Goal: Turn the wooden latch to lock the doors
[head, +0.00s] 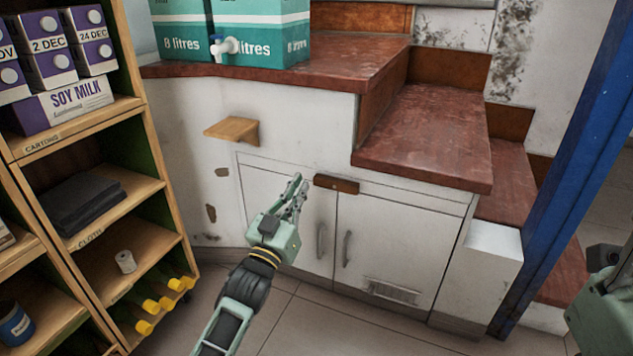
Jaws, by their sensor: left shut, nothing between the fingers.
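The wooden latch (336,184) is a small dark brown bar with a pivot dot near its right end. It lies roughly level at the top of the seam between two white cupboard doors, the left door (277,205) and the right door (398,245). Both doors look closed, each with a grey handle beside the seam. My left gripper (300,186) is shut and empty, in front of the left door, just left of the latch in the picture. I cannot tell whether it touches the latch.
A wooden shelf unit (160,187) with cartons, cloth and bottles stands at the left. A small wooden ledge (232,129) juts from the white wall above the doors. Red-brown steps (425,140) rise above the cupboard. A blue post (570,150) stands at the right.

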